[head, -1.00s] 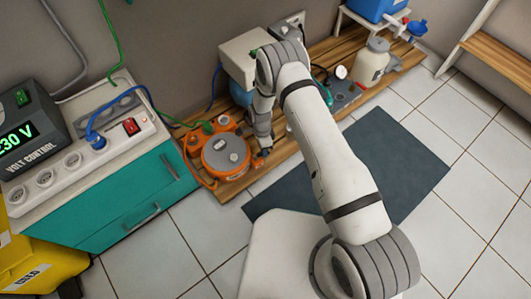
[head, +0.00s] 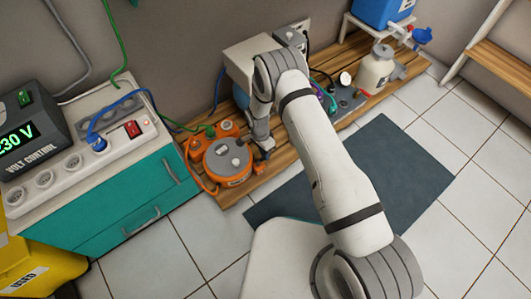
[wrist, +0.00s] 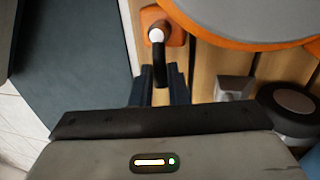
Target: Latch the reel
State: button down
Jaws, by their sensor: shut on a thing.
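The orange reel (head: 227,178) with a grey round top (head: 225,157) sits on the wooden slatted platform against the wall. Part of its orange rim (wrist: 225,42) and grey disc (wrist: 255,15) shows at the top of the wrist view. A black lever with a white end (wrist: 157,36) stands by an orange block (wrist: 150,18) beside the reel. My gripper (wrist: 160,80) is shut on the black lever, which passes between its two dark fingers. In the head view my gripper (head: 265,153) is at the reel's right side, and the lever is mostly hidden there.
The teal cabinet (head: 125,205) with the power strip and volt control unit (head: 40,135) stands left of the reel. A pale box (head: 255,58) is behind my arm. A gauge unit (head: 343,95) and white bottle (head: 376,70) stand farther right. A dark mat (head: 370,165) lies on the floor.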

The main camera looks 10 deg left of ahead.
jog(key=shift+s+a, duration=0.1)
jog(key=c, duration=1.4)
grip_release()
notch_tip(320, 180, up, 8)
jog(key=w+a+p, duration=0.1)
jog(key=p, duration=0.2)
jog(key=shift+f, duration=0.2)
jog(key=d+r+n+t+p, duration=0.1)
jog(key=d+r+p, duration=0.4)
jog(key=r, duration=1.1)
jog(key=w+d+r+n+y+p, duration=0.1)
jog(key=d+r+p, duration=0.45)
jog(key=r, duration=1.05)
jog(key=d+r+n+t+p, duration=0.1)
jog(key=d+r+p, duration=0.45)
jog(key=r, duration=1.15)
jog(key=s+d+r+n+p, duration=0.1)
jog(key=s+d+r+p, duration=0.3)
jog(key=s+r, duration=0.3)
jog(key=s+d+r+n+t+p, duration=0.1)
jog(key=s+d+r+p, duration=0.4)
jog(key=r, duration=0.8)
jog(key=s+d+r+n+t+p, duration=0.1)
jog(key=s+d+r+n+p, duration=0.1)
jog(key=s+d+r+p, duration=0.2)
jog(key=s+r+p, duration=0.3)
jog(key=s+r, duration=0.2)
jog(key=shift+s+d+r+n+y, duration=0.2)
jog(key=shift+d+r+n+y, duration=0.15)
jog(key=shift+r+n+y, duration=0.05)
